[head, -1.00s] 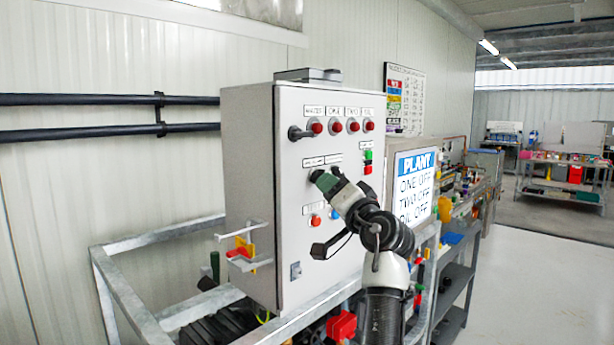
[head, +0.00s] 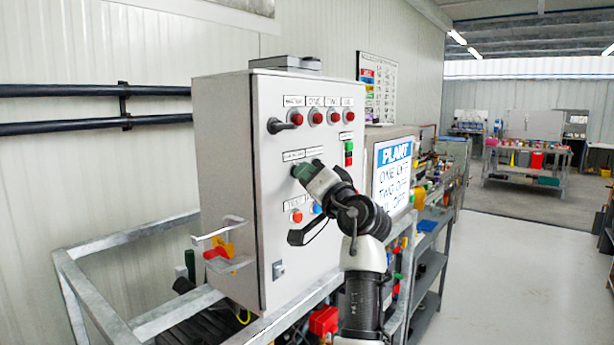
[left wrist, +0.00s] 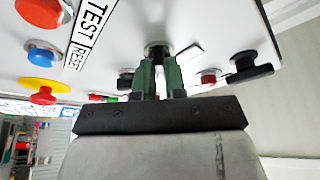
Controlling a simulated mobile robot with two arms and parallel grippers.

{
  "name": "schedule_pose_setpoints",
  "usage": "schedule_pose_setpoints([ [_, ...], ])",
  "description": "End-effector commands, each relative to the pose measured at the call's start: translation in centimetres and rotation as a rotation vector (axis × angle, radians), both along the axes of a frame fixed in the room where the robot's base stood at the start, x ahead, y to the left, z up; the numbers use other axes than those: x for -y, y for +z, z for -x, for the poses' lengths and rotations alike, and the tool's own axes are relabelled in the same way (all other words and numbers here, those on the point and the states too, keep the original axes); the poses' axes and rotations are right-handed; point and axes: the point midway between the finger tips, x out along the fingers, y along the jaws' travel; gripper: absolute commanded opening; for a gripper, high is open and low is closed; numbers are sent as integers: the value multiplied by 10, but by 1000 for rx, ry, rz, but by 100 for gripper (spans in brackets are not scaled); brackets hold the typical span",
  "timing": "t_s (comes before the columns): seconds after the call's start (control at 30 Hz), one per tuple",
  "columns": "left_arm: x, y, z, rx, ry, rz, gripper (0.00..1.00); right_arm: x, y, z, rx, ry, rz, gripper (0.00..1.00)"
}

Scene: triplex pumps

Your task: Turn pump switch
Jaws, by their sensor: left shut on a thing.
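A grey control cabinet (head: 232,180) stands on a metal frame, its white front panel carrying red lamps (head: 317,117), labels and switches. My left gripper (head: 303,171) has green fingers against the middle of the panel, below the lamp row. In the left wrist view the green fingers (left wrist: 160,76) are shut on a small switch knob (left wrist: 157,47) at the panel. The fingers hide most of this knob, so its angle cannot be told. A black lever switch (head: 283,125) sits above, left of the lamps. My right gripper is not in view.
Red (head: 296,216) and blue (head: 317,208) buttons sit below the gripper. A "PLANT" display (head: 394,175) stands to the right. The floor at right is clear.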

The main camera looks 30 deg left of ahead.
Motion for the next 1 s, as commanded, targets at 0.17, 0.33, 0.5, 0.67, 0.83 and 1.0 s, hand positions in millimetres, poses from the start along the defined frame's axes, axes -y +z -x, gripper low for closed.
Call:
schedule_pose_setpoints([
  [0.17,0,-2,0,8,1,1,0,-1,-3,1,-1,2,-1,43],
  [0.33,-1,-5,0,54,2,3,0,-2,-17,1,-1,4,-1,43],
  [0.5,-1,-8,-1,154,4,10,0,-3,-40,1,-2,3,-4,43],
  [0.67,-1,-8,-2,285,3,20,0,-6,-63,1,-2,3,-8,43],
  [0.83,-1,-7,-3,427,3,31,0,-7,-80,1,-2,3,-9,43],
  [1.0,-1,-5,-4,557,4,42,0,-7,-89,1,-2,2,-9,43],
])
